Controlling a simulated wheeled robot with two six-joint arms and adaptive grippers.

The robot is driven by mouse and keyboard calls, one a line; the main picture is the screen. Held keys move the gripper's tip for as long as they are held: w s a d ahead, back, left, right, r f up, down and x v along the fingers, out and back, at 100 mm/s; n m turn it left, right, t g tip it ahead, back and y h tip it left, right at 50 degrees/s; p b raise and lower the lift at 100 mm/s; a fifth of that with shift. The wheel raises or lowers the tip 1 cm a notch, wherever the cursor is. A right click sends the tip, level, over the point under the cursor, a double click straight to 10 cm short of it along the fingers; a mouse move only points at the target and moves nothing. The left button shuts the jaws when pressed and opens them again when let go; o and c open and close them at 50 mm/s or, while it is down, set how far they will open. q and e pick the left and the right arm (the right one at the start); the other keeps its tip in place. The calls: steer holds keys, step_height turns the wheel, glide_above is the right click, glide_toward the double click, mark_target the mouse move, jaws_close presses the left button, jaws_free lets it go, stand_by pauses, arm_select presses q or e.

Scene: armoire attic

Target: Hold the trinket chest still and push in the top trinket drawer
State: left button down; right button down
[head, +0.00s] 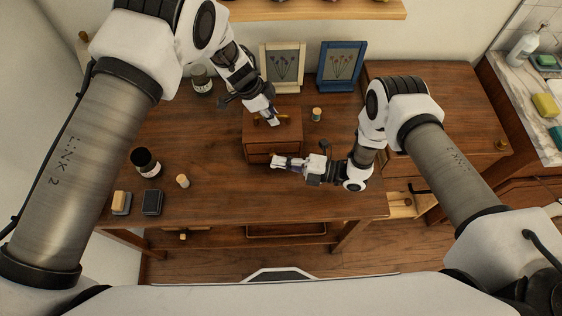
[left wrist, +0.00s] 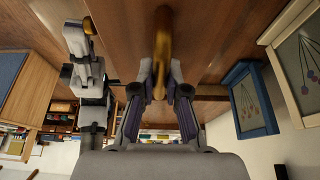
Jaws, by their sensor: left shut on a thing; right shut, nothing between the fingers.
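The trinket chest (head: 287,133) is a small brown wooden box on the desk, with its drawer front (head: 260,148) facing me. My left gripper (head: 271,117) is above it, shut on the chest's brass top handle (head: 263,120). In the left wrist view the handle (left wrist: 163,30) sits between the fingers of my left gripper (left wrist: 160,75). My right gripper (head: 277,162) is shut and empty, just in front of the chest's front. It also shows in the left wrist view (left wrist: 78,35). It hides part of the front; I cannot tell how far out the top drawer is.
On the desk (head: 215,165) a small cork-topped jar (head: 316,114) stands right of the chest. A dark bottle (head: 146,162), a small jar (head: 183,181) and two blocks lie left. A cream frame (head: 283,65) and a blue frame (head: 340,64) stand behind.

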arm_select(q)
steer(key=shift+s+f, duration=0.2)
steer(key=shift+f, duration=0.05)
steer(key=shift+r, duration=0.1)
arm_select(e)
steer(key=s+d, duration=0.6)
steer(key=d, duration=0.3)
steer(key=shift+s+d+r, duration=0.2)
steer(key=shift+s+d, duration=0.05)
steer(key=shift+s, duration=0.05)
arm_select(q)
steer(key=c, duration=1.1)
jaws_free()
steer(key=shift+c, duration=0.2)
steer(key=shift+w, duration=0.15)
arm_select(e)
steer(key=shift+w+d, duration=0.1)
arm_select(q)
steer(key=v, duration=1.1)
steer(key=shift+r, duration=0.45)
